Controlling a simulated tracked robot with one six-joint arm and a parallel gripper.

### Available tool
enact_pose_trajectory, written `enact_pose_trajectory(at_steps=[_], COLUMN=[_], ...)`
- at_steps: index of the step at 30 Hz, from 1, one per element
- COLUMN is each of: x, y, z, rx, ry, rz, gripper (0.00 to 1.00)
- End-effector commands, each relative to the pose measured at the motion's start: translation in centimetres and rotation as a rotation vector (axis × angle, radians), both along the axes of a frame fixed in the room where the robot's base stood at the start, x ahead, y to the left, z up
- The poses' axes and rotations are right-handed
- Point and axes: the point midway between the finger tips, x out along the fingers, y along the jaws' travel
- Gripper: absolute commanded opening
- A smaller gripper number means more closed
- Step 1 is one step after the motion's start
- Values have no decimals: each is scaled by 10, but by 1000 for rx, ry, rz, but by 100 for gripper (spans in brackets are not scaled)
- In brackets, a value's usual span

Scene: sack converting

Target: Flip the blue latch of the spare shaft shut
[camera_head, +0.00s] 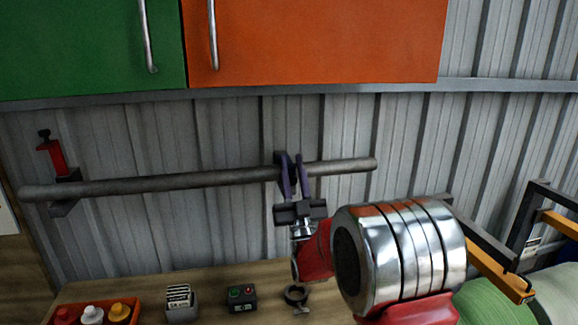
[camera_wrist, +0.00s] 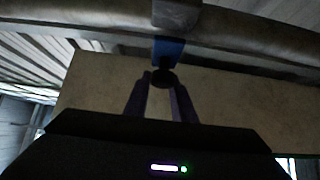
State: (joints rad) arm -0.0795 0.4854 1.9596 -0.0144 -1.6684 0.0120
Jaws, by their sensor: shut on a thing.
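The spare shaft (camera_head: 150,184) is a long grey bar running across the corrugated wall. In the wrist view the shaft (camera_wrist: 80,22) crosses the top, with a grey bracket piece (camera_wrist: 177,14) at it. The blue latch (camera_wrist: 168,50) hangs below that piece and ends in a dark round knob (camera_wrist: 162,78). My gripper (camera_head: 291,160) is at the shaft's right part. In the wrist view my gripper (camera_wrist: 161,84) has its fingers closed on the knob. In the head view my gripper hides the blue latch.
A red latch (camera_head: 52,157) stands up at the left bracket (camera_head: 65,192). Green (camera_head: 90,45) and orange (camera_head: 320,40) cabinets hang above. The bench below holds an orange tray (camera_head: 127,304) of bottles, a button box (camera_head: 242,298) and a dark ring (camera_head: 296,296). A dark frame (camera_head: 528,225) stands at right.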

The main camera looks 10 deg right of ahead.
Motion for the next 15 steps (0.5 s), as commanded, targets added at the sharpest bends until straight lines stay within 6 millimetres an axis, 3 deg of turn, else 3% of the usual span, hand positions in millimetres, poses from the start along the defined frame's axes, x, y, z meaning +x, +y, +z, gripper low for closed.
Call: enact_pose_trajectory(at_steps=[9,10,15], x=[-1,-1,0], y=[1,1,2], z=[-3,-3,-3], rx=[0,0,0], ry=[3,4,4], rz=[2,2,2], gripper=[0,25,37])
